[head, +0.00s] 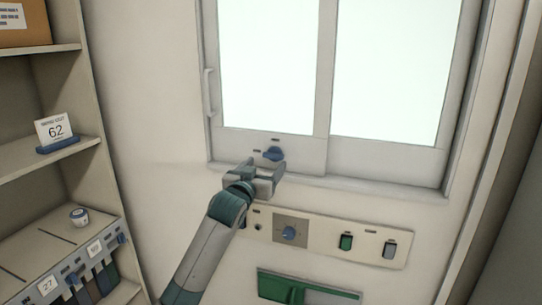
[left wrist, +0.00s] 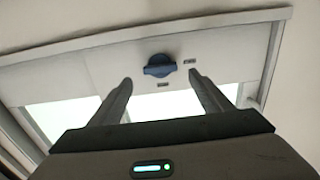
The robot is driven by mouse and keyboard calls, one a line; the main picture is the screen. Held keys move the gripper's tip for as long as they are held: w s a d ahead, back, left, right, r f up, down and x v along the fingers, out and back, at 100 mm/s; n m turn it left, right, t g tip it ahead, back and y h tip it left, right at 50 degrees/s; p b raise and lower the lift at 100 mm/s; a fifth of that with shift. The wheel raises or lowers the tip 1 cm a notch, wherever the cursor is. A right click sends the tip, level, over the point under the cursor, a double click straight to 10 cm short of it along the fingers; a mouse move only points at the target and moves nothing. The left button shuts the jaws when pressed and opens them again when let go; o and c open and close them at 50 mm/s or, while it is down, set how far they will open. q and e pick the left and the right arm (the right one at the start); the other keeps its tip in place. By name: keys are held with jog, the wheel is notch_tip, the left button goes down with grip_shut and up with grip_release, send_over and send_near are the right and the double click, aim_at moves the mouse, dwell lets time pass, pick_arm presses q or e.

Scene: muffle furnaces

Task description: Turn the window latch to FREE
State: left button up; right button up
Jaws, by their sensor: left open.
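The window latch (head: 273,154) is a small blue knob on the lower frame of the sliding window (head: 320,70). Small label plates sit beside it and above it, too small to read. In the left wrist view the latch (left wrist: 159,66) shows beyond the fingertips, roughly between them. My left gripper (head: 270,170) is open and empty, just below and in front of the latch. Its two fingers (left wrist: 165,82) stand apart in the left wrist view, and I see no contact with the knob. My right gripper is not in view.
Below the sill is a control panel (head: 330,240) with a blue dial (head: 289,233), a green switch (head: 346,242) and a grey switch (head: 389,250). A green tray-like piece (head: 305,290) is lower down. Shelves (head: 60,155) stand at left. A vertical handle (head: 209,92) is on the window's left edge.

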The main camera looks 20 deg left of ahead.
aim_at(272, 157)
pick_arm(q)
jog(key=shift+w+d+p, duration=0.15)
jog(key=shift+w+p, duration=0.55)
jog(key=shift+w, duration=2.25)
jog(key=shift+c, duration=0.4)
jog(key=c, duration=1)
